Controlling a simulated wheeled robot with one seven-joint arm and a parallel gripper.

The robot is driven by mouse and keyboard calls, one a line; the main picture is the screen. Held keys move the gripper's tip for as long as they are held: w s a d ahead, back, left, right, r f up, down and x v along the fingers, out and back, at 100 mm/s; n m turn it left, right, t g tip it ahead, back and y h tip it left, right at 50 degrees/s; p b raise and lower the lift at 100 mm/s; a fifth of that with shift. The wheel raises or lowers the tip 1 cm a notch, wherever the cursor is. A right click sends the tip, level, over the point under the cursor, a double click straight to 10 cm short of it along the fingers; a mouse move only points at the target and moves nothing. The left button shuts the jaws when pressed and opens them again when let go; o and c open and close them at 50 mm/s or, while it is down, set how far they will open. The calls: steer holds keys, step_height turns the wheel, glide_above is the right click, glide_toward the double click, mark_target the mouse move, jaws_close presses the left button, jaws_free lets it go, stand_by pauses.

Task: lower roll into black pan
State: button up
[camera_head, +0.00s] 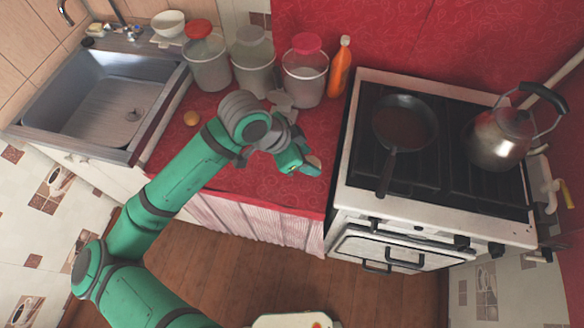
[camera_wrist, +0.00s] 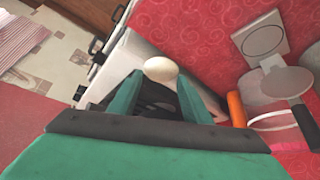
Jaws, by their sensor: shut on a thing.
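The roll (camera_wrist: 160,69) is pale and rounded, held between the fingertips of my gripper (camera_wrist: 156,92) in the wrist view. In the head view only a small tan bit of the roll (camera_head: 314,161) shows beside my green gripper (camera_head: 304,165). My gripper is shut on the roll, above the red counter just left of the stove. The black pan (camera_head: 402,122) sits on the left part of the stove top, right of my gripper. It looks empty, with its handle pointing to the front.
A metal kettle (camera_head: 497,138) stands on the stove (camera_head: 346,150) right of the pan. An orange bottle (camera_head: 340,68) and lidded containers (camera_head: 305,75) line the back of the counter (camera_head: 270,180). A small round orange item (camera_head: 191,118) lies near the sink (camera_head: 108,105).

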steer(key=w+d+r, duration=0.3)
steer(key=w+d, duration=0.1)
steer(key=d, duration=0.5)
steer(key=w+d+r, duration=0.4)
steer(key=d, duration=0.5)
steer(key=w+d+r, duration=0.3)
steer(key=w+d, duration=0.1)
steer(key=d, duration=0.5)
steer(key=shift+w+d+r, duration=0.2)
steer(key=shift+w+d, duration=0.05)
steer(key=shift+s, duration=0.1)
steer(key=shift+d, duration=0.1)
steer(key=shift+w+d, duration=0.2)
steer(key=shift+d, duration=0.1)
steer(key=shift+f, duration=0.15)
